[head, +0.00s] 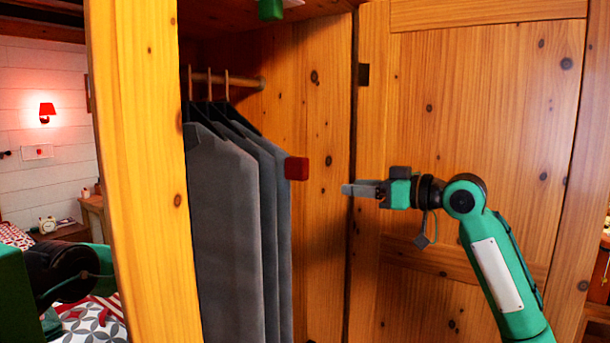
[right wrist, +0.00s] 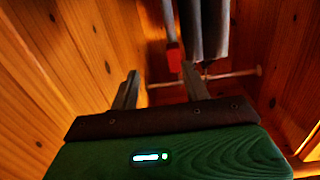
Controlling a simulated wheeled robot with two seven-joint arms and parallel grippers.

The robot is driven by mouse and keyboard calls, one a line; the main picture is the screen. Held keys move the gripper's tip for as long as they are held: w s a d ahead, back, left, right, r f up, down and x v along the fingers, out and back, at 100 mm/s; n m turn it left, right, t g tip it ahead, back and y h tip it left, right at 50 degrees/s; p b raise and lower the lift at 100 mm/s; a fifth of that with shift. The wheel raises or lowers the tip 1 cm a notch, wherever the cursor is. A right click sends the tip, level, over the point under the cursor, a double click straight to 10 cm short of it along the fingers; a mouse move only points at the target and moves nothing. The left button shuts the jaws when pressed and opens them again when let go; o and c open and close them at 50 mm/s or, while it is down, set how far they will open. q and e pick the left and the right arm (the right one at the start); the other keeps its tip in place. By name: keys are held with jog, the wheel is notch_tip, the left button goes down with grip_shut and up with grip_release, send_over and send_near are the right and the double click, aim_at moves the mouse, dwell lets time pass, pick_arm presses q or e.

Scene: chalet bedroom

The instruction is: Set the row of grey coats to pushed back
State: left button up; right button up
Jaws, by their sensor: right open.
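The row of grey coats (head: 228,235) hangs from dark hangers on a wooden rail (head: 240,81) inside the wardrobe. A red block (head: 296,168) sits at the right edge of the coats, at upper height. My right gripper (head: 345,189) is to the right of the coats and the red block, apart from them, pointing left near the wardrobe's right edge. In the right wrist view its two fingers (right wrist: 162,82) are spread and empty. The coats (right wrist: 208,28) and the red block (right wrist: 173,60) show beyond them. Of my left arm, only part shows at the left edge; its gripper does not.
The wooden door (head: 490,130) stands open behind my right arm. A thick wooden post (head: 140,170) bounds the wardrobe on the left. A small green object (head: 270,10) shows at the top. There is free room inside between the coats and the right wall.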

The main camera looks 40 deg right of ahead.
aim_at(306, 164)
notch_tip(306, 164, up, 4)
jog(key=s+a, duration=0.2)
jog(key=shift+n+t+y, duration=0.3)
jog(key=shift+n+y, duration=0.1)
jog(key=p+x, duration=0.2)
jog(key=x, duration=0.2)
jog(key=p+x, duration=0.2)
jog(key=x, duration=0.2)
jog(key=p+x, duration=0.2)
jog(key=x, duration=0.2)
jog(key=shift+w+d+p, duration=0.3)
jog(key=shift+w, duration=0.05)
pick_arm(q)
notch_tip(306, 164, up, 7)
jog(key=shift+w+a, duration=0.25)
jog(key=shift+w, duration=0.1)
pick_arm(e)
jog(key=shift+w+a+f, duration=0.1)
jog(key=shift+w+a, duration=0.05)
jog(key=shift+w, duration=0.25)
jog(key=shift+c, duration=0.2)
grip_shut()
